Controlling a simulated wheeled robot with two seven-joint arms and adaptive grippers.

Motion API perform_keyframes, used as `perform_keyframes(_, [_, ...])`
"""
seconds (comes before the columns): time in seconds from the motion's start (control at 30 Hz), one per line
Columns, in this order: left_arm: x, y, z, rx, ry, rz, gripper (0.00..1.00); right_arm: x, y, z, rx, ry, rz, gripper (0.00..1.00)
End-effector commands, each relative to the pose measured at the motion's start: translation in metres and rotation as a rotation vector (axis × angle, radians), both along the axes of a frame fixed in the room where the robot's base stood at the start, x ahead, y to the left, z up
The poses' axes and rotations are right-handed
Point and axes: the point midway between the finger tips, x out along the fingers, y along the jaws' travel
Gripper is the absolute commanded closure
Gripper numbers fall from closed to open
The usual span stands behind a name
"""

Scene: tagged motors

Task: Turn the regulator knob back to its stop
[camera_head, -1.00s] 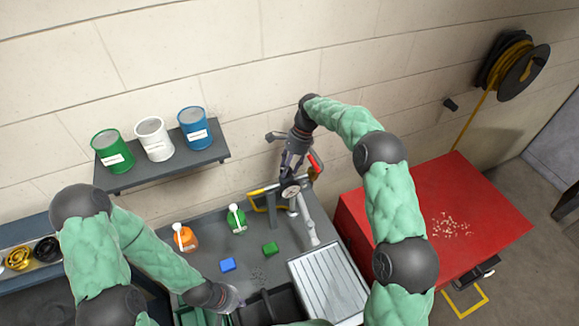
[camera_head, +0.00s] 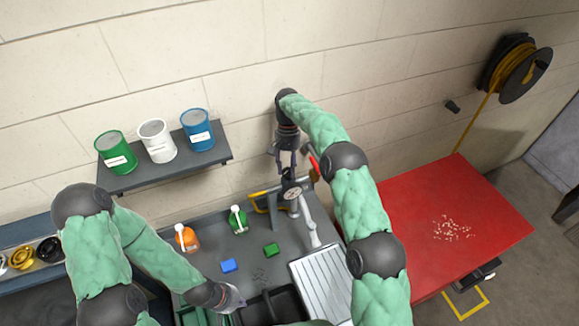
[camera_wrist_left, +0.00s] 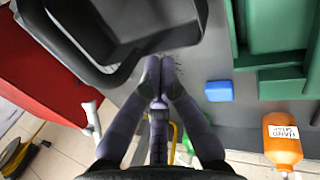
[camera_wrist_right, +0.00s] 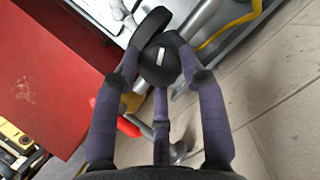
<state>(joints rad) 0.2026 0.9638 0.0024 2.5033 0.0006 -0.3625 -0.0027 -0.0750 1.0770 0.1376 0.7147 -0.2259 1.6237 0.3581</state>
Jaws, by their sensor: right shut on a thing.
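The regulator knob (camera_wrist_right: 158,66) is black and round with a white mark, seen from above in the right wrist view. My right gripper (camera_wrist_right: 156,58) is shut on it, with purple fingers on both sides. In the head view, the right gripper (camera_head: 286,166) comes down from above onto the regulator, with its round white gauge (camera_head: 292,191) just below the fingers. The knob is hard to make out there. My left gripper (camera_wrist_left: 157,82) is in front of the black bin with its fingertips close together and nothing visible between them. In the head view it is low on the left (camera_head: 230,298).
A red lever (camera_wrist_right: 124,127) and pipework are close beside the regulator. A red cabinet (camera_head: 430,220) stands to the right.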

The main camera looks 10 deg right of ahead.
Motion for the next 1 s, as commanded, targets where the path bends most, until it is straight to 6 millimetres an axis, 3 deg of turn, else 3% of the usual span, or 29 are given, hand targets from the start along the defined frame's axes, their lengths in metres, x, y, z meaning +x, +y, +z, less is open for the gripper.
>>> perform_keyframes(1.0, [0.0, 0.0, -0.0089, 0.0, 0.0, 0.0, 1.0, -0.0047, 0.0056, 0.0001, 0.002, 0.009, 0.923, 0.91])
